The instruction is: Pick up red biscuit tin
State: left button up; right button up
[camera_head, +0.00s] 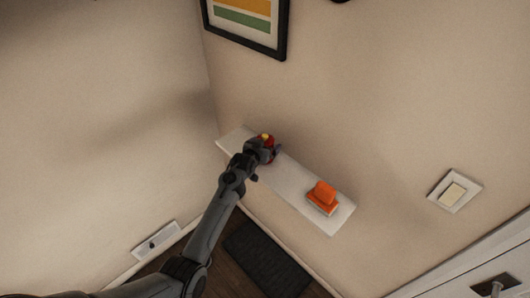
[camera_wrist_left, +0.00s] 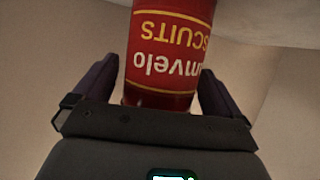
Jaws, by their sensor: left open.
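The red biscuit tin (camera_head: 266,139) stands on a white wall shelf (camera_head: 291,181), toward the shelf's far left end in the head view, mostly hidden behind my left gripper (camera_head: 264,152). My left gripper (camera_wrist_left: 160,88) is open, with one dark finger on each side of the tin. My right gripper is not in view.
An orange object on a pale base (camera_head: 323,196) sits at the shelf's right end. The wall runs directly behind the shelf. A framed picture (camera_head: 247,20) hangs above, and a wall switch (camera_head: 453,192) is at right. A dark mat (camera_head: 266,258) lies on the floor below.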

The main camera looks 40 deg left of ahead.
pick_arm(q)
jog(key=shift+c, duration=0.5)
jog(key=c, duration=1)
